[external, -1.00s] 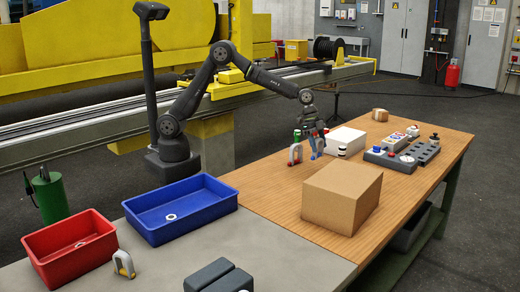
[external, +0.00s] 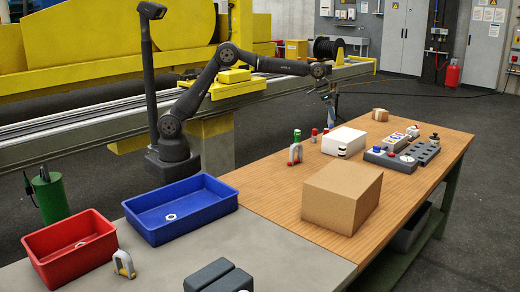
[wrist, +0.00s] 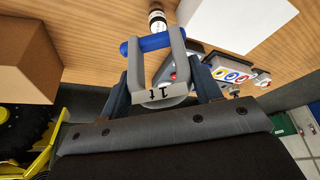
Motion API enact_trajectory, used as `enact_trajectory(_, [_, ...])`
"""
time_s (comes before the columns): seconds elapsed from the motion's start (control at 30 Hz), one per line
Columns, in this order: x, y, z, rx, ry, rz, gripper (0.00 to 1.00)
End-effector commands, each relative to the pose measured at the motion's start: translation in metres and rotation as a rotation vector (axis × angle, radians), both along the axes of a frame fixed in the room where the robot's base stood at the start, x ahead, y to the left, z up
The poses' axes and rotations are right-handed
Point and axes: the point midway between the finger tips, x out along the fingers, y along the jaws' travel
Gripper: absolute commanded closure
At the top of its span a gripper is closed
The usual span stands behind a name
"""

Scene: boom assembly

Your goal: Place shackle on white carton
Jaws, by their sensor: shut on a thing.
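My gripper (wrist: 160,85) is shut on a grey shackle (wrist: 133,66) with a blue pin (wrist: 153,43) and the mark "1t". In the external view my gripper (external: 329,97) is raised above the far side of the wooden table, behind the white carton, and the shackle is small there. The white carton (external: 345,139) lies flat on the table, its visible top bare. The carton also shows at the top of the wrist view (wrist: 240,22), apart from the shackle.
A black-and-white jar (external: 342,151) stands at the carton's front. Another shackle (external: 295,153) stands left of the carton. Blue (external: 160,232) and red (external: 70,268) bins are at left.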

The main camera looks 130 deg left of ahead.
Motion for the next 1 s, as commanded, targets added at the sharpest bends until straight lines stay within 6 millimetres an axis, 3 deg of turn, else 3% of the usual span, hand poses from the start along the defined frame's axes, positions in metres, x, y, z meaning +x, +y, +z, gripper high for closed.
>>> enact_trajectory(0.13, [-0.013, 0.027, 0.012, 0.006, -0.005, 0.100, 0.77])
enact_trajectory(0.27, [-0.021, 0.043, 0.009, 0.006, -0.006, 0.130, 0.77])
enact_trajectory(0.7, [-0.054, 0.127, -0.045, 0.006, -0.006, 0.130, 0.77])
enact_trajectory(1.0, [-0.060, 0.142, -0.061, 0.006, -0.005, 0.127, 0.77])
